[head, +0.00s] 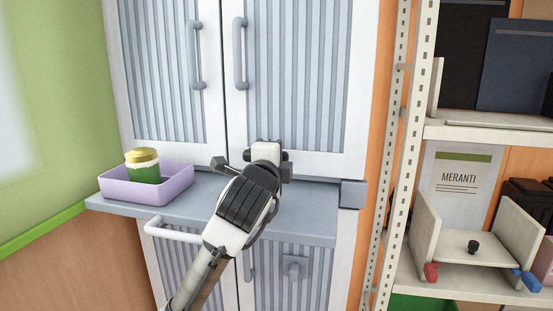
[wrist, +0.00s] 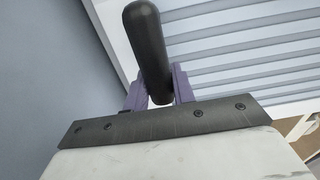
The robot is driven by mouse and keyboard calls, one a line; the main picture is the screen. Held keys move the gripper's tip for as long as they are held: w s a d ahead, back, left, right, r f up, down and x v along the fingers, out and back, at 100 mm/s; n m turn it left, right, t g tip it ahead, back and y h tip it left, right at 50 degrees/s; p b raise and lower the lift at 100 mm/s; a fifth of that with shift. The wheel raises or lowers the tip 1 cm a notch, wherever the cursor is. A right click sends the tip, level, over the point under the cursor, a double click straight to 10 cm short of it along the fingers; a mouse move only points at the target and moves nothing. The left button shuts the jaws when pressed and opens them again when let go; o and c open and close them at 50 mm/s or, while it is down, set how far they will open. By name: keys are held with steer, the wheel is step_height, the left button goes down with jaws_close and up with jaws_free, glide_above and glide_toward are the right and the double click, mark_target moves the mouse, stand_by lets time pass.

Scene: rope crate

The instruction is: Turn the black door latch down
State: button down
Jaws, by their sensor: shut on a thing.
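The black door latch (wrist: 147,40) is a rounded dark bar in the wrist view. It lies roughly across the line of the door slats, so it looks close to level. My gripper (wrist: 158,88) has its two purple fingers on either side of the bar's lower end in that view, shut on it. In the head view my gripper (head: 266,152) is at the bottom of the right upper cabinet door (head: 300,80). My wrist covers most of the latch there; a dark end (head: 221,164) pokes out to the left.
A grey ledge (head: 310,212) runs below the doors. A lilac tray (head: 125,187) with a green jar with a gold lid (head: 143,165) stands on it at left. An upright shelf post (head: 397,150) and loaded shelves stand close on the right.

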steer(key=shift+f, duration=0.1)
stand_by(0.4)
steer(key=c, duration=1.2)
jaws_free()
steer(key=shift+o, duration=0.2)
steer(key=b+v, duration=0.2)
steer(key=v, duration=1.2)
